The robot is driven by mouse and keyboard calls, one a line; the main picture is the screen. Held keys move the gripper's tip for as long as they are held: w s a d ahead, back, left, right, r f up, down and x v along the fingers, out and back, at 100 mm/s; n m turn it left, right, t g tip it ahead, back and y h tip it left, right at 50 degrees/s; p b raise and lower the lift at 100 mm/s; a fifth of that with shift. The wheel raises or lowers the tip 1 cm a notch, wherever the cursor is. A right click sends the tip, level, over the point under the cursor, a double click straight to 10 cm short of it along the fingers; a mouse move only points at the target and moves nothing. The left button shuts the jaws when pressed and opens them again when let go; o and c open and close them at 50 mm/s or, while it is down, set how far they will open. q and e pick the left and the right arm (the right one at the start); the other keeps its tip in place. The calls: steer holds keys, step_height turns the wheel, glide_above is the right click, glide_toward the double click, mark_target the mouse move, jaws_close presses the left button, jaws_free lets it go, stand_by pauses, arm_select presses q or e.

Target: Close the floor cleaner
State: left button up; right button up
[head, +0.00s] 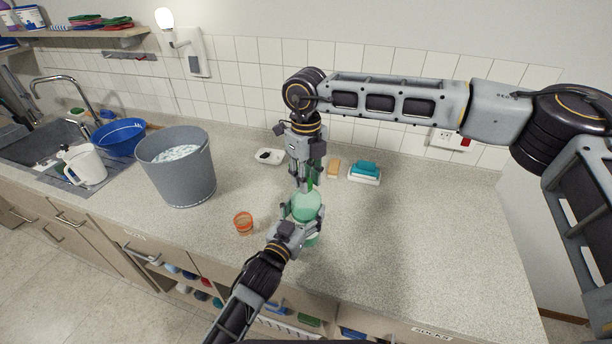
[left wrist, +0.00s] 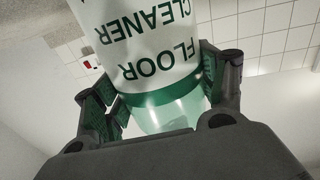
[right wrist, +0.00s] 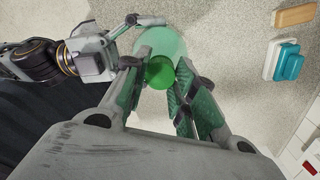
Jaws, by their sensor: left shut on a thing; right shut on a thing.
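The floor cleaner bottle (head: 306,207) is pale translucent green with a white label, upright on the counter. Its label reads "FLOOR CLEANER" in the left wrist view (left wrist: 150,50). My left gripper (head: 303,222) is shut around the bottle from the front; its fingers flank the bottle in the left wrist view (left wrist: 160,95). My right gripper (head: 308,184) points down from above and is shut on the green cap (right wrist: 160,73). The cap lies over the bottle's top in the right wrist view. I cannot tell whether it is seated on the neck, as the fingers hide the joint.
A small orange cup (head: 243,223) stands left of the bottle. A grey bucket (head: 178,175) is farther left. A white dish (head: 270,157), a tan sponge (head: 333,169) and a blue brush (head: 366,169) lie behind. The counter on the right is clear.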

steer(key=shift+m, duration=0.3)
steer(key=m, duration=2.5)
steer(key=shift+m, duration=1.8)
steer(key=o, duration=0.7)
steer(key=shift+c, duration=0.2)
